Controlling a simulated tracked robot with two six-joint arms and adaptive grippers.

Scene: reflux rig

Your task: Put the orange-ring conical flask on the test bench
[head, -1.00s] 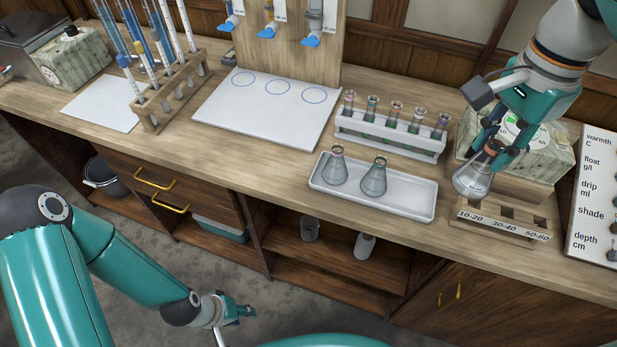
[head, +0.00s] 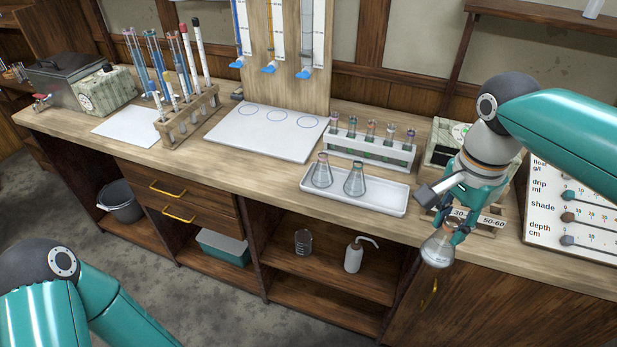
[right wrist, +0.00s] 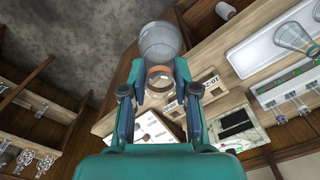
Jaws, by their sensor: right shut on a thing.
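My right gripper (head: 452,232) is shut on a clear conical flask (head: 437,250) near its neck. The flask hangs tilted in front of the bench's front edge, below the number-labelled wooden rack. In the right wrist view the flask (right wrist: 158,40) shows an orange ring (right wrist: 158,76) between the fingers (right wrist: 160,84). Two other conical flasks (head: 321,173) (head: 354,181) stand in a white tray (head: 388,204). The wooden bench (head: 270,183) runs across the view and carries a white board (head: 265,138) with three blue circles. My left gripper is out of the head view.
A white rack (head: 375,153) of small tubes stands behind the tray. A wooden rack (head: 190,118) of tall tubes stands left of the board, and burettes (head: 305,40) hang above the board. A label panel (head: 560,225) is at the right. The board is clear.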

